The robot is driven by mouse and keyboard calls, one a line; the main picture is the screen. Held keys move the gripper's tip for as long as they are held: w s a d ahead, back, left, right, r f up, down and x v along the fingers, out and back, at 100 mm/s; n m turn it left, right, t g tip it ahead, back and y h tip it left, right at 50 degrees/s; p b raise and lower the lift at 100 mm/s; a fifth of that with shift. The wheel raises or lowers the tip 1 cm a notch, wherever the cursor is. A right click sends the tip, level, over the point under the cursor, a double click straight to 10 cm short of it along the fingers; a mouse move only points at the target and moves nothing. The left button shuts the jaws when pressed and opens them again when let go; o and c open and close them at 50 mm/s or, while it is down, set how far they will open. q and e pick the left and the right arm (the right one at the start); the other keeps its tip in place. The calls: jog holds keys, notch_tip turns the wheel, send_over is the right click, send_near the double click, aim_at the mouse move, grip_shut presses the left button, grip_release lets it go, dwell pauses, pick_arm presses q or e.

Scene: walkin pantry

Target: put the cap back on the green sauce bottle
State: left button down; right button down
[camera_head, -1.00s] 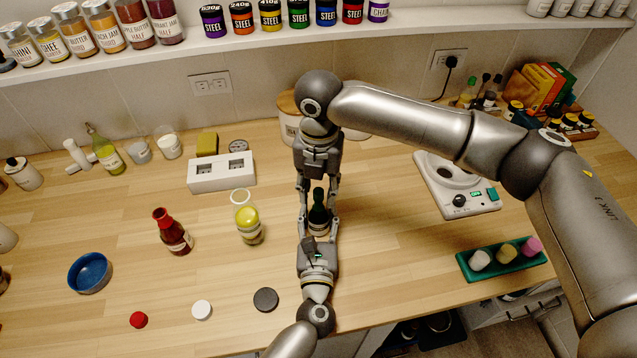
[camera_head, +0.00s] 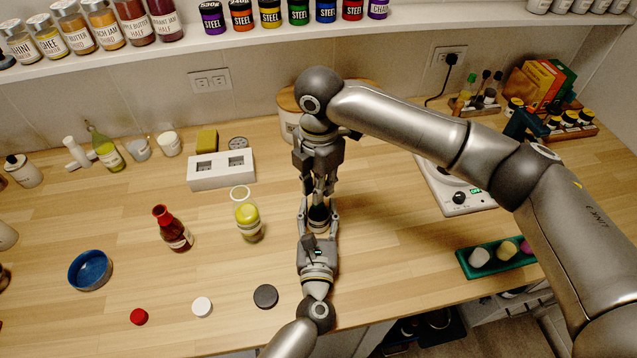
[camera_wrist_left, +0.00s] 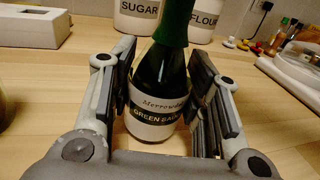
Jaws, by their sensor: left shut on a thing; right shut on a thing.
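The green sauce bottle (camera_head: 318,213) stands upright on the counter, a dark bottle. In the left wrist view it (camera_wrist_left: 160,100) shows a white and black label and a brighter green neck. My left gripper (camera_head: 318,228) is shut around its body, one finger on each side. My right gripper (camera_head: 319,188) reaches down from above and is shut at the bottle's top. Its fingers hide the mouth, so I cannot tell whether a cap is there. Loose on the front counter lie a red cap (camera_head: 139,316), a white cap (camera_head: 202,307) and a dark grey cap (camera_head: 265,296).
Left of my grippers stand a yellow jar (camera_head: 248,222), a red sauce bottle (camera_head: 172,230) and a blue bowl (camera_head: 90,271). A white socket block (camera_head: 221,174) lies behind. At right are a white appliance (camera_head: 455,190) and a green tray (camera_head: 480,268). Counter between them is clear.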

jog(key=m, duration=1.7)
jog(key=shift+a+m, duration=0.1)
jog(key=shift+m, duration=0.3)
jog(key=m, duration=0.6)
jog(key=c, duration=1.3)
grip_release()
notch_tip(320, 180, up, 12)
jog(key=shift+f, duration=0.1)
pick_arm(q)
jog(key=c, duration=0.7)
grip_release()
